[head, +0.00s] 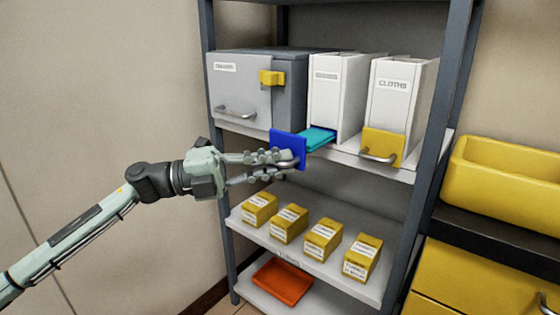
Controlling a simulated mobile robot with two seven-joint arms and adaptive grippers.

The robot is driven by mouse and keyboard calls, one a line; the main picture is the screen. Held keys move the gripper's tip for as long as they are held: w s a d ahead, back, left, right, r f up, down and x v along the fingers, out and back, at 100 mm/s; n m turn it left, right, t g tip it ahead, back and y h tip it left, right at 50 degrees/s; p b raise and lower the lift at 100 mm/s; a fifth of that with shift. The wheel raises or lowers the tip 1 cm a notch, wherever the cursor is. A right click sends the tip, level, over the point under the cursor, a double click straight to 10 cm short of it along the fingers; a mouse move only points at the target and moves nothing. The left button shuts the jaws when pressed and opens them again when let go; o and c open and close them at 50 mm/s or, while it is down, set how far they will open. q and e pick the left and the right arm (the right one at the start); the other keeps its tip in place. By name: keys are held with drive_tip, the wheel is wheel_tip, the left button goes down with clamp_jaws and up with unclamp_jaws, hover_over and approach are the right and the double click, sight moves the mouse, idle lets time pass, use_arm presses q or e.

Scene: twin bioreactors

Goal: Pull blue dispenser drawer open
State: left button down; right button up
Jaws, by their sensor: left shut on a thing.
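The blue dispenser drawer (288,147) sticks out from the foot of the left white dispenser (335,92) on the upper shelf. Its dark blue front stands well forward of the housing, and a teal item (318,139) shows behind that front. My left gripper (284,164) comes in from the left and is shut on the drawer's handle, at the lower part of the blue front. The fingers hide part of the handle. My right gripper is not in view.
A grey cabinet (288,92) stands left of the dispensers. A second dispenser (401,103) with a yellow front stands to the right. Several yellow boxes (322,240) line the shelf below, and an orange tray (282,284) lies lowest. Shelf posts (441,130) bound the right side.

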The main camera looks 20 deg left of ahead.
use_arm(q)
drive_tip(key=shift+w+r, duration=0.15)
drive_tip(key=shift+r, duration=0.05)
drive_tip(key=c, duration=1.9)
unclamp_jaws()
drive_tip(key=shift+f, duration=0.1)
drive_tip(key=shift+a, duration=0.1)
drive_tip(key=v, duration=1.1)
drive_tip(key=shift+s+a, duration=0.25)
drive_tip(key=shift+a, duration=0.1)
